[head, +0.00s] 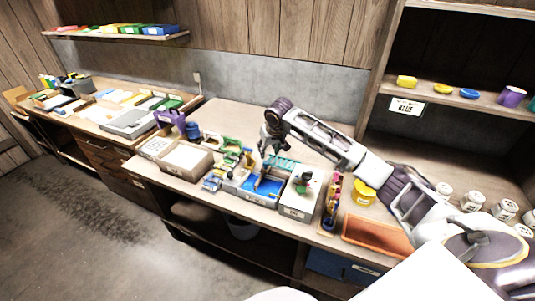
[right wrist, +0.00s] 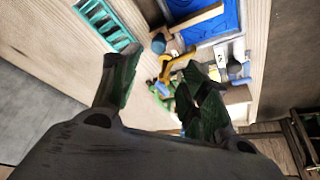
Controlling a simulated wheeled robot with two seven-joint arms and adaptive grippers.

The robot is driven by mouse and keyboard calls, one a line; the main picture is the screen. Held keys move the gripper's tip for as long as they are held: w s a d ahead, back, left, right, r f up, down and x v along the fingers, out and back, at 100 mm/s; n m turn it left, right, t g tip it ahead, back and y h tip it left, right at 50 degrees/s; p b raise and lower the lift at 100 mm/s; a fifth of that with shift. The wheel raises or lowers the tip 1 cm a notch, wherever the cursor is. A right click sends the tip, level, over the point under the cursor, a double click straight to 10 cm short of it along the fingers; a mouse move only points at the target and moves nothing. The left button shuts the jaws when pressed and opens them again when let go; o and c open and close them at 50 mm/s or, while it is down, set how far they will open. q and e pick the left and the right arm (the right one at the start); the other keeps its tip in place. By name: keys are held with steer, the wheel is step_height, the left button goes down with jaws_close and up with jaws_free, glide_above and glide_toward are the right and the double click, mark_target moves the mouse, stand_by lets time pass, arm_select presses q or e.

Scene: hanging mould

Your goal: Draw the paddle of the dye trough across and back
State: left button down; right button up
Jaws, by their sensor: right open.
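The dye trough (head: 262,194) stands near the front edge of the bench, with blue dye inside; its blue dye also shows at the top of the right wrist view (right wrist: 228,14). A wooden bar, apparently the paddle (head: 261,179), lies at the trough; it also shows in the right wrist view (right wrist: 197,20). My right gripper (head: 268,152) is above the bench, just behind and above the trough, pointing down. In the right wrist view its fingers (right wrist: 160,82) are apart with nothing between them touching, and the paddle is beyond them. My left gripper is not in view.
A teal rack (head: 284,163) stands right behind the trough. A grey box (head: 299,203) is close on its right, and small coloured items (head: 229,160) crowd its left. An open tray (head: 184,160) stands further left. The bench behind is mostly clear.

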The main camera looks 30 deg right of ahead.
steer(key=shift+s+r, duration=0.2)
steer(key=shift+r, duration=0.3)
steer(key=shift+o, duration=0.2)
